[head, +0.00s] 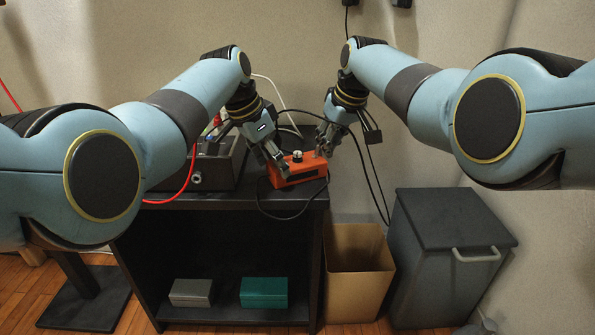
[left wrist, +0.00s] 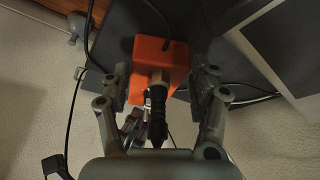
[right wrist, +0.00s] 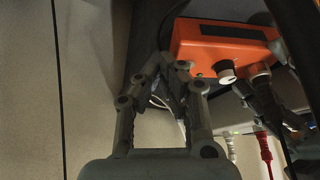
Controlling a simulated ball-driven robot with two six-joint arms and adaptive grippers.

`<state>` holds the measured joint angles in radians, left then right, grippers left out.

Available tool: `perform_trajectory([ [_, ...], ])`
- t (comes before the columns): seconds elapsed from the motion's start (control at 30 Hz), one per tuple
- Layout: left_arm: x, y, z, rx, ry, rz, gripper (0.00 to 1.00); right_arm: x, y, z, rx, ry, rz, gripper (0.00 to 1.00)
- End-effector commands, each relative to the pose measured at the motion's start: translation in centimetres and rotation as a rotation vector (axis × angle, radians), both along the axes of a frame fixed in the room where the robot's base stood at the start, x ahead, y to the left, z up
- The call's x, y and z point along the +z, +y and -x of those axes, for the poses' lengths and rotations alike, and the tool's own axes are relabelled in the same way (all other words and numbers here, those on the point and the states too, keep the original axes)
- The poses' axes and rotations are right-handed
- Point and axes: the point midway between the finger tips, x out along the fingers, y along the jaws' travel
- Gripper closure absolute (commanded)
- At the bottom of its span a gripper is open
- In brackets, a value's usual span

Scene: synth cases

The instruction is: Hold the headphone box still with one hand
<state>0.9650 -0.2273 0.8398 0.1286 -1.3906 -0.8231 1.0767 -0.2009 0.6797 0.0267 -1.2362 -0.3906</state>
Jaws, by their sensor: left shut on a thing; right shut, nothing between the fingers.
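The headphone box (head: 303,173) is a small orange box with a knob on top, on the dark bench top. My left gripper (head: 277,163) is shut on its left end. My right gripper (head: 323,149) is shut and empty close to the box's right end. In the right wrist view its closed fingertips (right wrist: 172,66) are near a corner of the box (right wrist: 215,42), left of the knob (right wrist: 228,72); contact is unclear.
A dark equipment case (head: 205,172) stands left of the box. A black cable loops over the bench's front edge. Grey and teal boxes (head: 264,292) lie on the lower shelf. An open brown bin (head: 357,290) and a lidded grey bin (head: 435,275) stand to the right.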

Motion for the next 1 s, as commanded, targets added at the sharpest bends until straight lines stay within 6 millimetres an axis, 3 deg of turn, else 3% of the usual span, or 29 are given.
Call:
perform_trajectory([
  [0.53, -0.2, 0.0, 0.1, 0.000, 0.004, 0.000, 0.84, -0.3, 0.8, 0.5, 0.001, 0.008, -0.001, 1.00],
  [1.0, -0.2, 0.0, 0.1, 0.000, 0.002, 0.000, 0.84, -0.2, -0.6, -0.1, 0.000, 0.006, 0.000, 1.00],
])
